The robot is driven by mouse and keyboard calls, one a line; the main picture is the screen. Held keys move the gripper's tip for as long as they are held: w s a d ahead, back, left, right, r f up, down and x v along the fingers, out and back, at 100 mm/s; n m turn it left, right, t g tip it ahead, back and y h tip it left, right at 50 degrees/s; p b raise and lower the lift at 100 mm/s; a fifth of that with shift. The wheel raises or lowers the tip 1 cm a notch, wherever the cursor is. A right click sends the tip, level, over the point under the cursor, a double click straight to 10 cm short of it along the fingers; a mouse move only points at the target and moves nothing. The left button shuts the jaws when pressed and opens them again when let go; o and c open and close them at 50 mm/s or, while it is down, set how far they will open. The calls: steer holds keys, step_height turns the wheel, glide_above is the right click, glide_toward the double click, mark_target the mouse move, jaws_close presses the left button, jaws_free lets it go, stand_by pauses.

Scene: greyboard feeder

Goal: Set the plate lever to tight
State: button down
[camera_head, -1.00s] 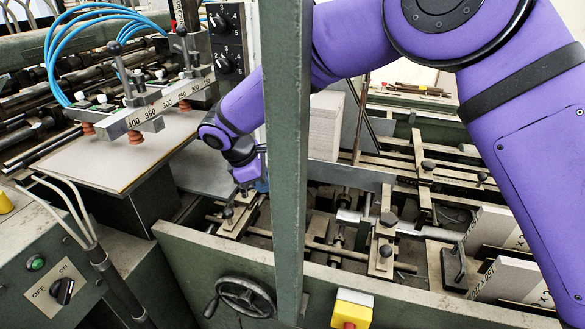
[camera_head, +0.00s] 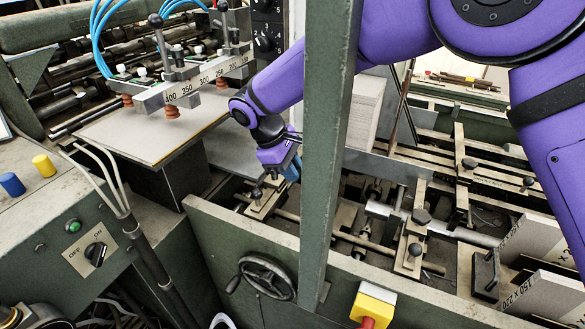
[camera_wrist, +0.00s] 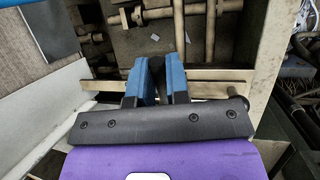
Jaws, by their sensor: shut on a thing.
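My gripper (camera_head: 292,172) is low at the near end of the feeder bed, just behind the green front rail. Its blue fingers also show in the wrist view (camera_wrist: 157,80), close together on a thin dark piece. This piece appears to be the plate lever, but the fingers hide most of it, and its setting cannot be read. Next to the gripper, on the left, a dark knob (camera_head: 257,194) stands on a flat metal clamp plate (camera_head: 263,207).
A green upright post (camera_head: 330,150) stands in front of my arm. The suction-cup bar (camera_head: 195,88) hangs over the greyboard sheet (camera_head: 150,135) at left. A handwheel (camera_head: 262,278) and a yellow-and-red button box (camera_head: 373,304) are on the front. Board stacks (camera_head: 530,240) lie at right.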

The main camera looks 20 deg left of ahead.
steer(key=c, duration=1.1)
jaws_free()
steer(key=shift+w, duration=0.1)
